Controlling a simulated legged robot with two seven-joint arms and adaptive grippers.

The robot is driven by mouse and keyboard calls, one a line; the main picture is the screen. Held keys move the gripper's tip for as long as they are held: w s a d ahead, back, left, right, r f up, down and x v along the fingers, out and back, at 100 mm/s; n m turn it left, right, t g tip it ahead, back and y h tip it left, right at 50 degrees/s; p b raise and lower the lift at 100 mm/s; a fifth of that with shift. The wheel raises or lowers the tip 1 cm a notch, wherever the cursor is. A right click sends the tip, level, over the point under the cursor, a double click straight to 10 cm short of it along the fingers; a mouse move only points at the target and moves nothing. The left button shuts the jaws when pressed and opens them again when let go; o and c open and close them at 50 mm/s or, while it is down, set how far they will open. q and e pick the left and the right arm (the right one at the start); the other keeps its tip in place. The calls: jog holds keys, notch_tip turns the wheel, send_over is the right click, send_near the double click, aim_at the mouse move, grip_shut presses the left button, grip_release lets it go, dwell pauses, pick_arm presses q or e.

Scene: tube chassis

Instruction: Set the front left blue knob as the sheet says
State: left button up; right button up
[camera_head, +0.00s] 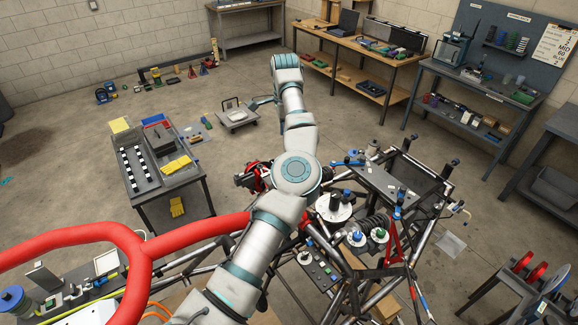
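The instruction sheet (555,45) hangs on the pegboard at the upper right; most of its writing is too small to read. On the tube chassis (335,268), a blue-topped knob (358,237) stands on a pale round dial, with a green-topped knob (378,234) to its right. Another blue knob (397,212) stands farther right. I cannot tell which is the front left one, and their settings are unreadable. A large pale arm of mine rises from the bottom through the middle, covering part of the chassis. I cannot make out either gripper.
A grey cart (204,178) with yellow gloves stands at left. A red tube (140,248) curves across the lower left. A control panel (319,270) sits on the chassis near my arm. A dark stand (510,290) with red parts is at lower right. Open floor lies behind the chassis.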

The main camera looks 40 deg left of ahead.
pick_arm(q)
notch_tip(320, 180, up, 4)
jog(key=d+m, duration=0.1)
jog(key=m, duration=1)
jog(key=f, duration=1)
jog(key=w+f, duration=0.1)
jog(key=f, duration=0.4)
jog(key=shift+d+f, duration=0.1)
jog(key=shift+f, duration=0.9)
jog(key=shift+a+f, duration=0.15)
jog(key=shift+a, duration=0.25)
jog(key=shift+d, duration=0.15)
grip_shut()
